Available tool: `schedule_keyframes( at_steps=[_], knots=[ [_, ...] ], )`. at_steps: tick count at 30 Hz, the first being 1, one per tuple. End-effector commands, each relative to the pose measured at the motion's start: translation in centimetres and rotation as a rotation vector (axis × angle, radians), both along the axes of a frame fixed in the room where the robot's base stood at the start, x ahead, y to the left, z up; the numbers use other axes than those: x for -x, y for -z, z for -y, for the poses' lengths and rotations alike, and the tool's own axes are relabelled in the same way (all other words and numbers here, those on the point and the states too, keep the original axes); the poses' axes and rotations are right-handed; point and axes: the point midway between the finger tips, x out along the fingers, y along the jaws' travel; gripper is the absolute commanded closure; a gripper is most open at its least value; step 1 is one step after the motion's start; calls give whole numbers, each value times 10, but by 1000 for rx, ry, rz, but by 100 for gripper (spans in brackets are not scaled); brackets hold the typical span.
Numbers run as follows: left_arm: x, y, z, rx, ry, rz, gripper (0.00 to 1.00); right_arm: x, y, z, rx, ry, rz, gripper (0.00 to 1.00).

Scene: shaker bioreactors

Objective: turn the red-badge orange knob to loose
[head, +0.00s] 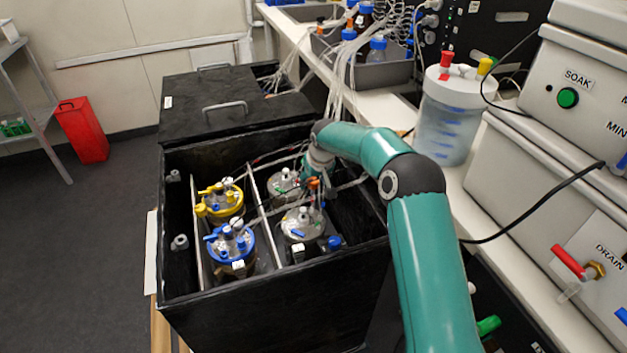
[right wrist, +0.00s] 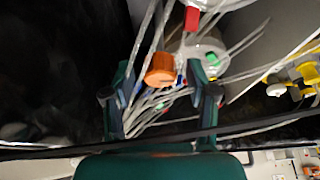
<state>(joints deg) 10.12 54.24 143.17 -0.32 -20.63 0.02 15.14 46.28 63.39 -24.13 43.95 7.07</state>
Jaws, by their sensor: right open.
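An orange knob (right wrist: 160,70) shows in the right wrist view, between the two fingers of my right gripper (right wrist: 160,76). The fingers stand apart on either side of it, with gaps; I cannot tell how deep it sits between them. A red piece (right wrist: 192,18) shows just above it, possibly the badge. In the head view the orange knob (head: 313,182) is a small spot beside a clear-lidded vessel (head: 300,224) in the black box. My right gripper (head: 309,171) reaches down there, partly hidden by its own wrist. My left gripper is in neither view.
The black box (head: 260,310) also holds a yellow-ringed vessel (head: 222,201), a blue-ringed vessel (head: 231,247) and another vessel behind. Thin tubes cross near the knob. A white-lidded container (head: 447,125) and a SOAK panel (head: 585,90) stand to the right.

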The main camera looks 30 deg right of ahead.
Motion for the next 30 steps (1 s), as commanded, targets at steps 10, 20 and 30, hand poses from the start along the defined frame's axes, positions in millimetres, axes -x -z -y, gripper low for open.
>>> schedule_keyframes(
  at_steps=[10,20,30],
  knots=[
    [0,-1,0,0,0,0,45,13,-35,-3,1,0,3,43],
    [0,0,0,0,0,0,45,36,-92,-9,1,-1,2,43],
    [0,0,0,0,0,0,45,45,-110,-10,0,0,-1,43]
  ],
)
